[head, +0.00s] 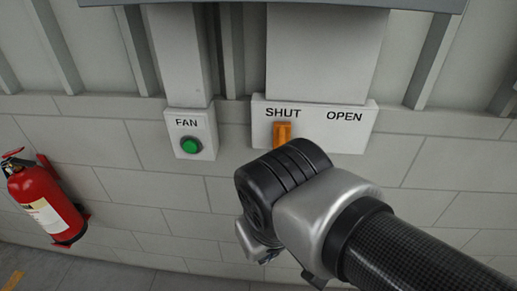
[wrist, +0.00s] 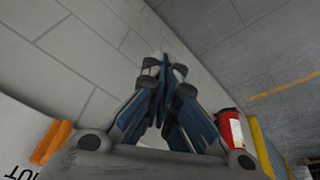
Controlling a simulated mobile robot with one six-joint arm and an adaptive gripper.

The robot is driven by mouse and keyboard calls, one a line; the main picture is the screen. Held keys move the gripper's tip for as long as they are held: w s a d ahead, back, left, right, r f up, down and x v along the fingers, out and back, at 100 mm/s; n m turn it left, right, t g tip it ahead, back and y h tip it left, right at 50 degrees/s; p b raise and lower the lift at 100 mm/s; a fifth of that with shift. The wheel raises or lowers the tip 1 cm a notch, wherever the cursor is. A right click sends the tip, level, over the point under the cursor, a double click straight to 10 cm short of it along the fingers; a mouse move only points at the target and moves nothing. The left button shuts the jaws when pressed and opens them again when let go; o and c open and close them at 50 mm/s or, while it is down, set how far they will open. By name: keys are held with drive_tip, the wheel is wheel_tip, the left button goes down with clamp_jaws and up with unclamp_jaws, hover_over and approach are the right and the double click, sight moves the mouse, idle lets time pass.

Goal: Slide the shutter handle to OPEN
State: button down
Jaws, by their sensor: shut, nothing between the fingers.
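The orange shutter handle (head: 282,131) sits under the word SHUT on the left part of a white plate (head: 345,138) on the wall. The word OPEN stands on the right part of that plate. In the wrist view the handle (wrist: 52,142) shows at the lower left, beside part of the plate (wrist: 18,150). My gripper (wrist: 164,65) is shut and empty, its fingertips together and apart from the handle. In the head view my wrist is below the handle, and my fingers are mostly hidden behind it.
Left of the plate is a FAN box (head: 187,123) with a green button (head: 191,145). A red fire extinguisher (head: 45,203) hangs on the wall at the left. The wall below the plate is bare blocks. A duct (head: 325,55) rises above the plate.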

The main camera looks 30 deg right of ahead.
drive_tip(key=w+d+g+h+p, duration=0.2)
drive_tip(key=d+g+h+p, duration=0.2)
drive_tip(key=n+t+h+p, duration=0.5)
drive_tip(key=t+h+p, duration=0.25)
drive_tip(key=h, duration=0.45)
approach(281, 144)
drive_tip(key=w+a+f, duration=0.3)
drive_tip(key=a, duration=0.5)
drive_tip(key=shift+r, duration=0.2)
drive_tip(key=s+d+b+x, duration=0.1)
drive_tip(key=s+x, duration=0.1)
drive_tip(key=x, duration=1.1)
drive_tip(key=shift+s, duration=0.25)
